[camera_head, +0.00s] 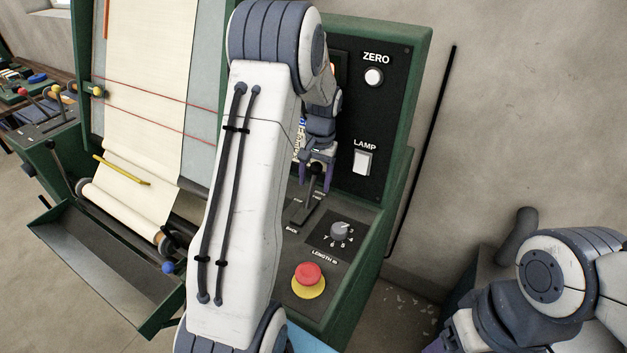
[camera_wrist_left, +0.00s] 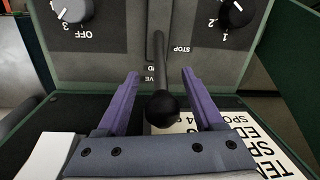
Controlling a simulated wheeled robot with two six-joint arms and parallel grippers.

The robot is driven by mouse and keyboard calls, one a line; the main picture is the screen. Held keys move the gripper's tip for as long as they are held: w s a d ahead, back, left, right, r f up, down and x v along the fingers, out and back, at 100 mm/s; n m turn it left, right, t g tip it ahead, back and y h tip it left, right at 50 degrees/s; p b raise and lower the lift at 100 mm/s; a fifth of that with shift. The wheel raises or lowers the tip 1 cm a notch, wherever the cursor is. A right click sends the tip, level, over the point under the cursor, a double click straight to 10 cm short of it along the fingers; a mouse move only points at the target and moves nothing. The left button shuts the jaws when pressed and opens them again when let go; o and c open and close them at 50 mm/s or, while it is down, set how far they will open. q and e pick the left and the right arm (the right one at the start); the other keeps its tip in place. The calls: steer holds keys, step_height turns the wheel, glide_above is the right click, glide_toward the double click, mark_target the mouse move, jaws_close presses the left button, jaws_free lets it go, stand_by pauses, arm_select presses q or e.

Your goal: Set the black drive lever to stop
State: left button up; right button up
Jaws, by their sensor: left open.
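The black drive lever (camera_head: 316,172) stands up from a slotted plate on the green machine's control panel. In the left wrist view its shaft and round black knob (camera_wrist_left: 162,108) are between my left gripper's two purple fingers (camera_wrist_left: 158,95). Gaps show on both sides, so the fingers do not close on it. An upside-down STOP label (camera_wrist_left: 180,48) is beside the slot. In the head view my left gripper (camera_head: 317,178) points down around the lever, whose knob is hard to make out there. Of my right gripper only a purple bit (camera_head: 436,345) shows at the bottom edge.
Near the lever are a numbered length dial (camera_head: 339,230), a red stop button (camera_head: 309,274), a LAMP switch (camera_head: 363,162) and a ZERO button (camera_head: 373,77). A paper roll (camera_head: 135,205) and an open green tray (camera_head: 105,262) are at the left. A wall is at the right.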

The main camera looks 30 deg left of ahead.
arm_select(q)
steer(key=shift+s+a+f, duration=0.1)
steer(key=shift+f, duration=0.55)
jaws_close()
stand_by(1.0)
